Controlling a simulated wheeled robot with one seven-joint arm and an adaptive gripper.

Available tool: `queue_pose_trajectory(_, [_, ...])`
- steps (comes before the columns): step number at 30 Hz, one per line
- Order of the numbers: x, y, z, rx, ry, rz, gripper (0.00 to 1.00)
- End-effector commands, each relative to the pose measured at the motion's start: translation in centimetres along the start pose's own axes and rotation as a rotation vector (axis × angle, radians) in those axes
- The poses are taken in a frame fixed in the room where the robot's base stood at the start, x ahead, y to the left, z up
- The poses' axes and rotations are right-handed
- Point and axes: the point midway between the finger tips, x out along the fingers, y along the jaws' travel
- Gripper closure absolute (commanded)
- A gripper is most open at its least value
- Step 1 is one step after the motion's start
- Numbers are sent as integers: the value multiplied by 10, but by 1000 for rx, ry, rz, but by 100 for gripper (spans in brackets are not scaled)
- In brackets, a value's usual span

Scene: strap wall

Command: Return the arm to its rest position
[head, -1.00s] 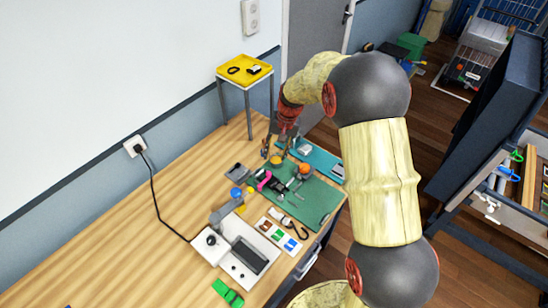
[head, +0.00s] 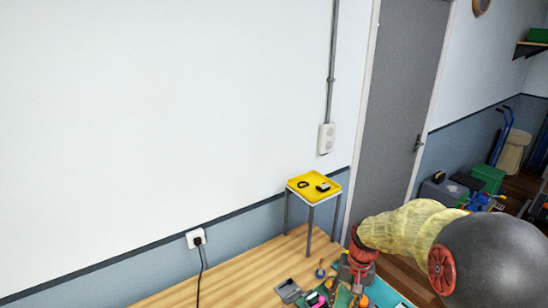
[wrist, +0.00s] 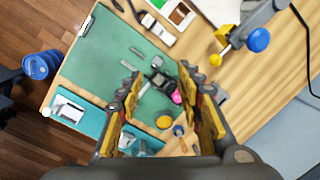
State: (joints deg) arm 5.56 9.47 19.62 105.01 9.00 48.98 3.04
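My gripper (wrist: 158,100) is open in the wrist view, its two fingers spread wide with nothing between them. It points down over the workbench, above the green mat (wrist: 105,55). In the head view my gripper (head: 352,282) shows at the lower right, over the bench, with part of it cut off by the lower edge. My arm bends in from the right of the head view. Beyond the fingers lie a black device with a pink part (wrist: 165,85) and an orange round thing (wrist: 164,122).
A raised stand with a yellow tray (head: 300,194) holds two small dark items at the back of the bench. A wall socket with a plugged cable (head: 195,238) is at left. A lamp-like arm with a blue knob (wrist: 258,40) stands near the gripper. The left bench top (head: 240,270) looks clear.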

Motion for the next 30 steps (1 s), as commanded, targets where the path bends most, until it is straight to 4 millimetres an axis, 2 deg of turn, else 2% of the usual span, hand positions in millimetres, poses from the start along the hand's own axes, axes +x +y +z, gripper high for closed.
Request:
queue_pose_trajectory(9, [-63,13,96,-123,102,46,64])
queue_pose_trajectory(18, [-97,27,181,-215,263,75,64])
queue_pose_trajectory(24, [-111,32,221,-254,400,75,64])
queue_pose_trajectory(30, [-132,29,234,-273,518,57,64])
